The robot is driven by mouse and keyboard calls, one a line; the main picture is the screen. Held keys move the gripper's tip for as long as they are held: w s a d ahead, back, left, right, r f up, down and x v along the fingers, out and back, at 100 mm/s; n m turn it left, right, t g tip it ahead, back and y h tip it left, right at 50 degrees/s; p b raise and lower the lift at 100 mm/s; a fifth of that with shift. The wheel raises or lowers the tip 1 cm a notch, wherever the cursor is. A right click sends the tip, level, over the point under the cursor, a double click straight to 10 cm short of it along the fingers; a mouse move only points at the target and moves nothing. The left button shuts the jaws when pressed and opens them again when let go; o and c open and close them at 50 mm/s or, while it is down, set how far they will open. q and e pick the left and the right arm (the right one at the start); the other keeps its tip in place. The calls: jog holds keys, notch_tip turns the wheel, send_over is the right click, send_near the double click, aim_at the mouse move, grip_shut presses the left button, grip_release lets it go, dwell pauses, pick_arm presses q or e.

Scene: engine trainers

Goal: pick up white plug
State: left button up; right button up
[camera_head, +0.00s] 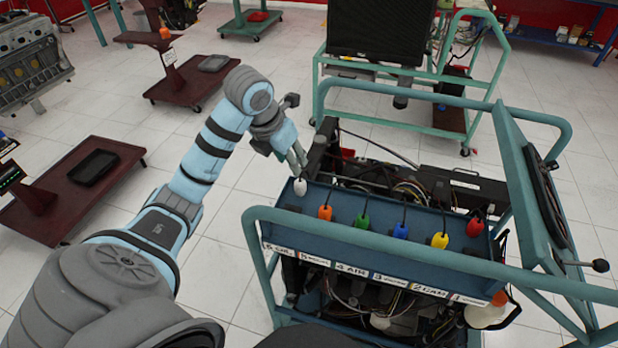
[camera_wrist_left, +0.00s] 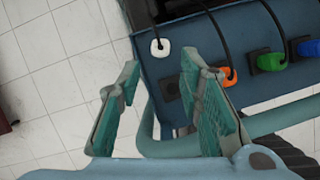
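The white plug (camera_head: 300,187) is at the left end of a row of coloured plugs on the blue panel (camera_head: 345,207) of the engine trainer. In the left wrist view the white plug (camera_wrist_left: 160,47) lies ahead of the fingertips, roughly in line with the gap between them, with a black cable running from it. My left gripper (camera_head: 294,158) is just above and behind the plug in the head view. In the left wrist view my left gripper (camera_wrist_left: 161,72) is open, with nothing between its green fingers. My right gripper is not in view.
Orange (camera_head: 325,212), green (camera_head: 362,220), blue (camera_head: 401,230), yellow (camera_head: 440,240) and red (camera_head: 474,227) plugs continue the row to the right, each with a cable. The teal frame rail (camera_head: 400,255) runs along the near side. Open tiled floor lies to the left.

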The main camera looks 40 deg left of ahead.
aim_at(299, 181)
pick_arm(q)
jog(key=f+b, duration=0.1)
jog(key=f, duration=0.1)
jog(key=f+b, duration=0.4)
jog(key=shift+w+d+f, duration=0.15)
jog(key=shift+w+f, duration=0.05)
jog(key=shift+w, duration=0.2)
jog(key=x, duration=0.2)
jog(key=w+x, duration=0.1)
jog(key=x, duration=0.2)
jog(key=shift+b, duration=0.3)
jog(key=shift+f, duration=0.3)
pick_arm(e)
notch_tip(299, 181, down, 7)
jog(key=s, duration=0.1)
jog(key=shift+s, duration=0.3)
pick_arm(q)
grip_shut()
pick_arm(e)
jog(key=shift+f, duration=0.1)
